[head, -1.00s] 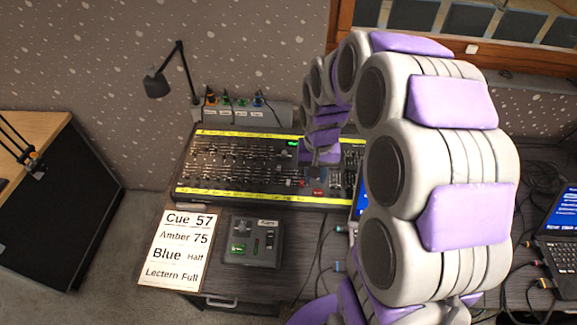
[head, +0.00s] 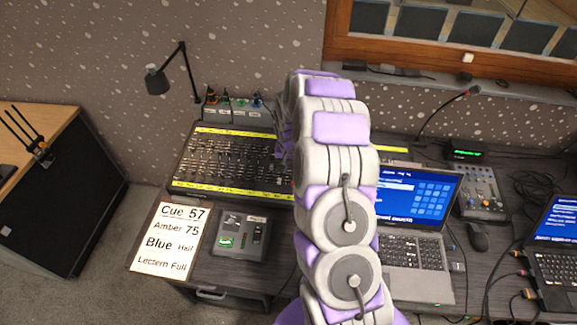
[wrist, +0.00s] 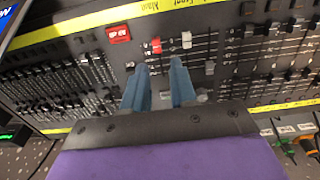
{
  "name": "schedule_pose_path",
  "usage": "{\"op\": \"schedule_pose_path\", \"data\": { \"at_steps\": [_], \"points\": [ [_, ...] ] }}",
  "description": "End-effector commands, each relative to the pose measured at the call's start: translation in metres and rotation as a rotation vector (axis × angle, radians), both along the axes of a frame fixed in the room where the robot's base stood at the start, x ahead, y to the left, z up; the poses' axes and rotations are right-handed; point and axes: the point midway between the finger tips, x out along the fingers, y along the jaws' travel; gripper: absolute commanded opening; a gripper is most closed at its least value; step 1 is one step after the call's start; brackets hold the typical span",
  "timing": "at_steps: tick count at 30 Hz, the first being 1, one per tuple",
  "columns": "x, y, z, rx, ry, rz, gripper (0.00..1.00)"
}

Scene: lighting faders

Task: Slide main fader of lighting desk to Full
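The lighting desk (head: 215,188) is a long dark panel with yellow strips, on the table at left centre in the head view. My arm hides its right part there, and my gripper is hidden too. In the wrist view the desk (wrist: 228,100) appears turned round. My gripper (wrist: 160,65) has two blue fingers spread apart over the panel. A red fader cap (wrist: 156,45) lies just beyond the fingertips, between their lines, near a yellow-strip label that seems to read Main. A white cap (wrist: 187,40) sits right of it. I cannot tell whether the fingers touch the panel.
A red button block (wrist: 118,32) is left of the fader caps. A small box with its own sliders (head: 240,235) and a printed cue sheet (head: 167,237) lie in front of the desk. An open laptop (head: 415,235) stands right of my arm. A desk lamp (head: 158,80) stands behind.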

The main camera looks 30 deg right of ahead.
Motion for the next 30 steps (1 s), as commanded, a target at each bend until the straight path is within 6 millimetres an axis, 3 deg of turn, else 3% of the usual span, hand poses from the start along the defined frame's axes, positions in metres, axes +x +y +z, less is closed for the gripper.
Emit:
{"op": "schedule_pose_path", "data": {
  "at_steps": [21, 30],
  "points": [
    [0.004, -0.003, -0.07, 0.001, 0.004, 0.0, 0.27],
    [0.006, -0.006, -0.085, 0.003, 0.0, -0.001, 0.27]
  ]
}}
